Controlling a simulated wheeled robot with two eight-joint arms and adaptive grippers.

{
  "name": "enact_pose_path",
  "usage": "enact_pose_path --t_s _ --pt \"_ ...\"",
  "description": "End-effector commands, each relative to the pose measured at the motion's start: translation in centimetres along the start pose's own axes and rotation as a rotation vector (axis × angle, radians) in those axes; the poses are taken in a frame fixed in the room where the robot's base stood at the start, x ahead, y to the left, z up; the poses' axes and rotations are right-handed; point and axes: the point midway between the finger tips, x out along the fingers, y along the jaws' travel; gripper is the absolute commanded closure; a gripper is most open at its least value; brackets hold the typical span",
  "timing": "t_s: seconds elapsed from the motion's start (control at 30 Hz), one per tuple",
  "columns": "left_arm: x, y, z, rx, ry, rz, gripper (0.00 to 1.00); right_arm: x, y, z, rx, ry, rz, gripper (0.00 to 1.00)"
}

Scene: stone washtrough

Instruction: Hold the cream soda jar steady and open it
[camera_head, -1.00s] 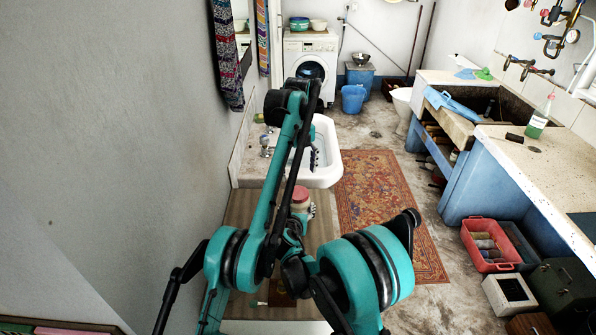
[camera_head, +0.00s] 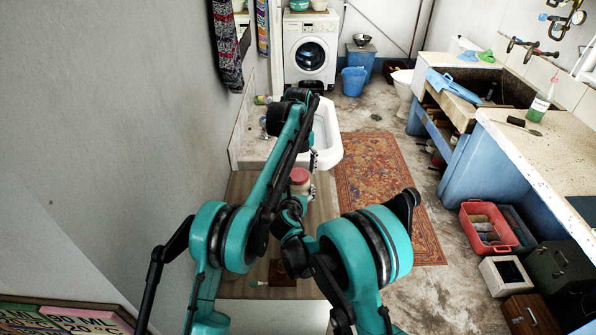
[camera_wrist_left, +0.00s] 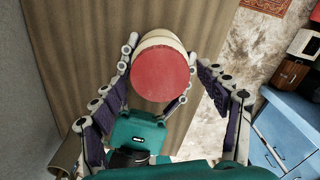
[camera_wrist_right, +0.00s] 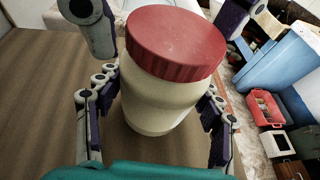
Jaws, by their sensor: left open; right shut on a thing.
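The cream soda jar (camera_head: 299,188) stands upright, cream-coloured with a red lid (camera_head: 299,175), mostly behind my arms in the head view. In the right wrist view my right gripper (camera_wrist_right: 158,105) is shut around the jar's cream body (camera_wrist_right: 155,105). My left gripper (camera_head: 310,161) is open just above the jar. In the left wrist view, its open fingers (camera_wrist_left: 165,82) spread on both sides of the red lid (camera_wrist_left: 160,72), seen from above. I see no contact between them and the lid. The jar's base is partly hidden, so I cannot tell whether it touches the surface.
A brown wooden surface (camera_head: 243,193) lies under the jar, with a small dark brown block (camera_head: 281,272) at its near end. A plain wall (camera_head: 110,130) rises close on the left. A white sink (camera_head: 328,140) is beyond; a patterned rug (camera_head: 385,190) lies right.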

Motion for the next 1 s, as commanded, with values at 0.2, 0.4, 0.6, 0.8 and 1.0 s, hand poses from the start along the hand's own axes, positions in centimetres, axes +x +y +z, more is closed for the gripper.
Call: enact_pose_path --t_s 0.2,0.4,0.6,0.8,1.0 --pt "-0.01 0.0 0.0 0.0 0.0 0.0 0.41 0.03 0.0 0.0 0.001 0.0 0.0 1.0" --pt "-0.01 0.0 0.0 0.0 0.0 0.0 0.77 0.03 0.0 0.0 0.001 0.0 0.0 1.0" --pt "-0.01 0.0 0.01 -0.039 0.0 0.0 0.77 0.02 0.0 0.01 0.001 0.0 0.0 1.0" --pt "-0.03 0.01 0.0 -0.4 0.0 0.0 0.77 0.03 0.0 0.01 0.001 0.0 0.0 1.0" --pt "-0.05 0.02 0.0 -0.886 -0.001 0.001 0.77 0.02 0.0 0.02 0.001 0.0 0.0 1.0"
